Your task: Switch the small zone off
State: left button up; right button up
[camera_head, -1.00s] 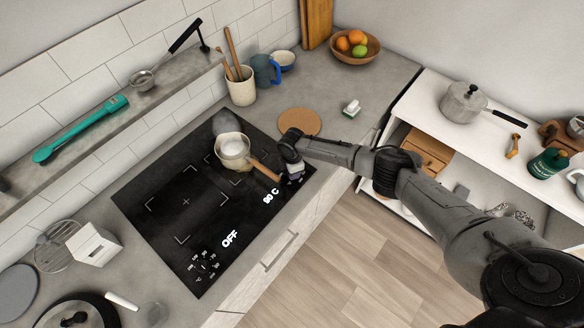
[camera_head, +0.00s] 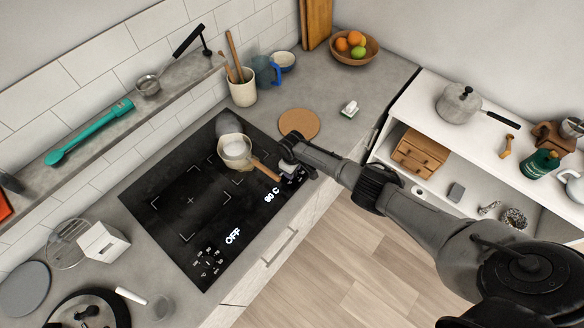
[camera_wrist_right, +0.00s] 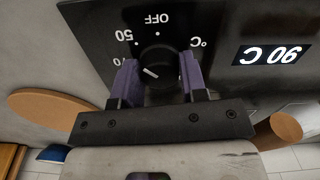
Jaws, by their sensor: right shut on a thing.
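The black cooktop (camera_head: 165,215) is set in the grey counter. A small saucepan (camera_head: 236,148) with a wooden handle stands at its far right part. Near the front right corner a display (camera_head: 272,196) is lit; in the wrist view the display (camera_wrist_right: 274,55) appears upside down and reads 90 C. My right gripper (camera_head: 290,168) is down at that corner. In the wrist view the fingers of the right gripper (camera_wrist_right: 160,80) close on both sides of a round black knob (camera_wrist_right: 157,62). The knob's white mark points left, toward 50 and 70, away from OFF. My left gripper is out of view.
The saucepan handle (camera_head: 265,171) reaches close to my right gripper. A second display (camera_head: 233,236) reads OFF beside another knob (camera_head: 208,262). A white shelf (camera_head: 420,110) stands at the right.

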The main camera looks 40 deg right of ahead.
jog(key=m+p, duration=0.1)
jog(key=m, duration=0.3)
jog(key=shift+a+r+m, duration=0.1)
jog(key=shift+r+m, duration=0.05)
jog(key=shift+m, duration=0.15)
jog(key=m+p, duration=0.1)
jog(key=m, duration=0.2)
jog(key=shift+m, duration=0.9)
jog(key=o, duration=0.7)
jog(key=shift+o, duration=1.1)
